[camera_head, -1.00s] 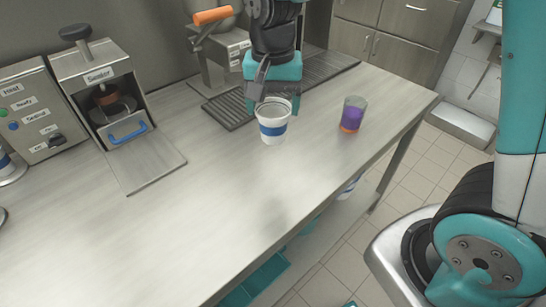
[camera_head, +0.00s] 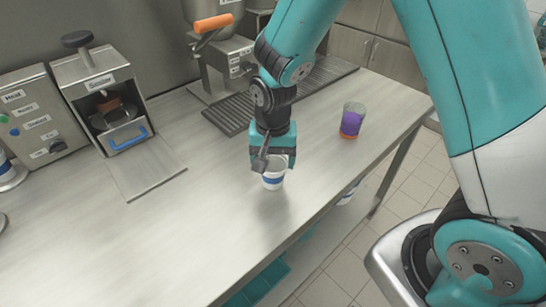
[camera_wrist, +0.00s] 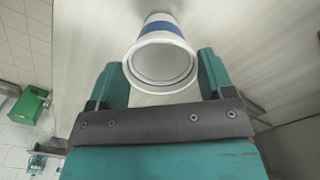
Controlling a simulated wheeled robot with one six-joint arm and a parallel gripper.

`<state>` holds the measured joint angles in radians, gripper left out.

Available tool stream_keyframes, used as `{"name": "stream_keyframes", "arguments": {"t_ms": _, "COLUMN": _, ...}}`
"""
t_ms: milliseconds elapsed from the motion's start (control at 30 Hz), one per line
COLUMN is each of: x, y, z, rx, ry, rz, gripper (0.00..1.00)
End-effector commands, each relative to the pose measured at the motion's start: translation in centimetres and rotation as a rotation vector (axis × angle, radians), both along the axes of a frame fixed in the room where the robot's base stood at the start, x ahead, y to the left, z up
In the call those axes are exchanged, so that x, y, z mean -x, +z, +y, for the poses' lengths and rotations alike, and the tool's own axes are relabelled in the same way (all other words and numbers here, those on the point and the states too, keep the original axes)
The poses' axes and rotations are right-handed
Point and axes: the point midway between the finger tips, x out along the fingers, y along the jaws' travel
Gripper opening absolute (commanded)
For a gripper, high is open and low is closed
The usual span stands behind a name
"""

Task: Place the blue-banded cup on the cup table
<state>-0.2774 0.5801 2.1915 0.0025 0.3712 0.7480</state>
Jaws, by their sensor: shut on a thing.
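The white blue-banded cup (camera_head: 274,182) is upright, low over the steel counter (camera_head: 215,215). A dark patch of shadow lies by its base, and I cannot tell whether it touches the counter. My gripper (camera_head: 270,164) is shut on the cup near its rim and hides part of it. In the wrist view my gripper (camera_wrist: 163,76) has a teal finger on each side of the cup (camera_wrist: 161,62), with its open rim facing the camera and its blue band beyond. I cannot tell which surface is called the cup table.
A purple cup with an orange base (camera_head: 352,121) stands on the counter to the right. A machine with a blue handle (camera_head: 110,100), a control box (camera_head: 32,117) and a drip grate (camera_head: 232,115) line the back.

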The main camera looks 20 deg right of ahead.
Motion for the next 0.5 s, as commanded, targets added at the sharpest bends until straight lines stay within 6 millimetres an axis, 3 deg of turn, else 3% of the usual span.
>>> {"name": "stream_keyframes", "arguments": {"t_ms": 133, "x": 0.0, "y": -0.4, "z": 0.0, "rx": 0.001, "ry": 0.0, "rz": 0.0, "gripper": 0.53}}
{"name": "stream_keyframes", "arguments": {"t_ms": 167, "x": 0.0, "y": -0.39, "z": 0.0, "rx": 0.0, "ry": 0.0, "rz": 0.0, "gripper": 0.77}}
{"name": "stream_keyframes", "arguments": {"t_ms": 267, "x": 0.0, "y": -0.3, "z": 0.0, "rx": 0.0, "ry": 0.0, "rz": 0.0, "gripper": 1.0}}
{"name": "stream_keyframes", "arguments": {"t_ms": 500, "x": -0.01, "y": -0.15, "z": 0.0, "rx": 0.0, "ry": 0.0, "rz": 0.0, "gripper": 1.0}}
